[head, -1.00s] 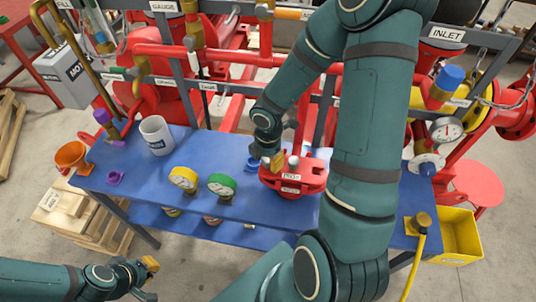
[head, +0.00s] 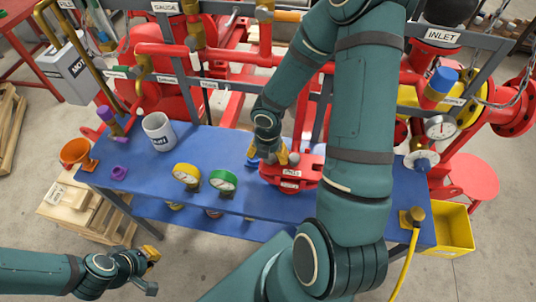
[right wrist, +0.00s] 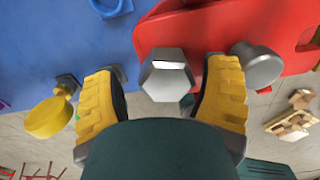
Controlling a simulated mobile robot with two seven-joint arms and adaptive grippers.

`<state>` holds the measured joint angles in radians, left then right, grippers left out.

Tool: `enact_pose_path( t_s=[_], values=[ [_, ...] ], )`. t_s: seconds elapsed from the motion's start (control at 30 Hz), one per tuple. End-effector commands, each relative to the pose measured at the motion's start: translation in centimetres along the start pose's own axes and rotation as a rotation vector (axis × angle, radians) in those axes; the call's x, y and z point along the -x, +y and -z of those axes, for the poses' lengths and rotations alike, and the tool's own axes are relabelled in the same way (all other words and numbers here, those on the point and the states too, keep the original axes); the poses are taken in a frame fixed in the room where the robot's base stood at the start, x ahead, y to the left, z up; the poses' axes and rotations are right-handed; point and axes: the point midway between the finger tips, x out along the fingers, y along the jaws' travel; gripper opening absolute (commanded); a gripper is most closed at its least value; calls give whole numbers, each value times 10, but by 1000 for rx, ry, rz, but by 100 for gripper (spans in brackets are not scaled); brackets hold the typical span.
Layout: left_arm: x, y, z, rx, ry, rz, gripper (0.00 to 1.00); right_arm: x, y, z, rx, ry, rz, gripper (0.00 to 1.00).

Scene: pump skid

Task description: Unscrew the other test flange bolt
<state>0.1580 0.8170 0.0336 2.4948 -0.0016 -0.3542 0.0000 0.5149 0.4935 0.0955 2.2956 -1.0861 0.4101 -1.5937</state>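The red test flange (head: 283,178) sits on the blue bench, mostly left of my right arm. In the right wrist view, a grey hex bolt head (right wrist: 166,78) lies between the two yellow-padded fingers of my right gripper (right wrist: 163,92). Narrow gaps show on both sides of the head, so the gripper looks open around it. A second grey bolt (right wrist: 258,66) stands on the red flange (right wrist: 225,38) outside the right-hand finger. In the head view, my right gripper (head: 276,157) is low over the flange. My left gripper (head: 149,270) is open and empty in front of the bench.
A yellow bin (head: 449,232) is at the right.

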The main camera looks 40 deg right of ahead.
Motion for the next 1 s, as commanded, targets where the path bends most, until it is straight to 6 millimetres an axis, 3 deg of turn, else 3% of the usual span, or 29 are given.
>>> enact_pose_path(
  t_s=[0.37,0.8,1.0],
  values=[
    [0,0,0,0,0,0,0,10,-1,-1,-4,-3,1,78],
    [0,0,0,0,0,0,0,92,0,-1,-4,-5,-1,78],
    [0,0,0,0,0,0,0,115,0,-1,-2,-2,1,78]
  ],
)
